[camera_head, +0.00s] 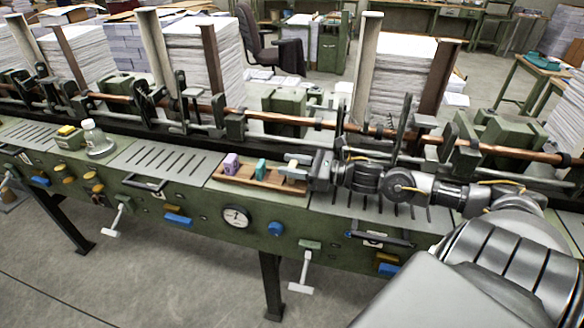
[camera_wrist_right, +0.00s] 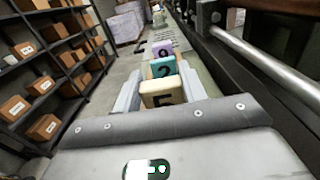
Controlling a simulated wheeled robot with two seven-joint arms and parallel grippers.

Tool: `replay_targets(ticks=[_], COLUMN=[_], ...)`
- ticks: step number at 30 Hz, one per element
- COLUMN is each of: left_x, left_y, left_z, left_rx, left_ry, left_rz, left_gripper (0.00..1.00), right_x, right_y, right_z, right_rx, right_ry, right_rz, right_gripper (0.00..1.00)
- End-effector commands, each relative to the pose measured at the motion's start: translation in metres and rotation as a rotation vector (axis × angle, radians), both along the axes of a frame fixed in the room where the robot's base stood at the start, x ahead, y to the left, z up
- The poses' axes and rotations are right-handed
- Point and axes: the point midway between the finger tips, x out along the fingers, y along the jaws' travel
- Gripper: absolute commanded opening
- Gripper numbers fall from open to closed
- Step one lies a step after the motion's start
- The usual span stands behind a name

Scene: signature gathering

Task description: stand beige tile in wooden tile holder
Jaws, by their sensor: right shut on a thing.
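The wooden tile holder (camera_head: 258,182) lies on the green machine's top. A purple tile (camera_head: 231,163) and a teal tile (camera_head: 260,168) stand upright in it, left of my right gripper (camera_head: 296,163). My right gripper is at the holder's right end, shut on the beige tile (camera_wrist_right: 162,98), which shows a dark numeral partly cut off. In the right wrist view the beige tile is between the fingers, in line with the teal tile (camera_wrist_right: 163,67) marked 2 and the purple tile (camera_wrist_right: 162,49) marked 9. Whether its base touches the holder is hidden. My left gripper is not in view.
A long copper-coloured rail (camera_head: 290,119) with clamps runs behind the holder. A glass bottle (camera_head: 95,138) stands on the machine top at left. A gauge (camera_head: 236,215) and levers are on the front. The slotted plate (camera_head: 165,156) left of the holder is clear.

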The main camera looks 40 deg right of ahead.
Motion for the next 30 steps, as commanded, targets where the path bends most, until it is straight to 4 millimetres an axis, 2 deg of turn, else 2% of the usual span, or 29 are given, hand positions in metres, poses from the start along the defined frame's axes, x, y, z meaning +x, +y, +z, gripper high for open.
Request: replay_targets(ticks=[1,4,15,16,20,30], left_x=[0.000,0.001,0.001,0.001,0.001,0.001], left_y=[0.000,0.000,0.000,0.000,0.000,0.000], left_z=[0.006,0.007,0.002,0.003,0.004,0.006], left_rx=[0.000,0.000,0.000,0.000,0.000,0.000], left_ry=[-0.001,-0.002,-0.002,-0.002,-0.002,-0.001], left_rz=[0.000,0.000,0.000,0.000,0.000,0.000], left_gripper=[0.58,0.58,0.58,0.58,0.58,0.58], right_x=[0.000,0.000,0.000,0.000,0.000,0.000], right_y=[0.000,0.000,0.000,0.000,0.000,0.000], right_z=[-0.002,-0.010,-0.016,-0.015,-0.015,-0.012], right_rx=[0.003,0.000,-0.001,-0.001,-0.001,-0.001], right_ry=[-0.003,-0.004,-0.003,-0.003,-0.003,-0.003], right_rz=[-0.002,-0.001,0.000,0.000,0.000,0.000], right_gripper=[0.19,0.19,0.19,0.44,0.61,0.63])
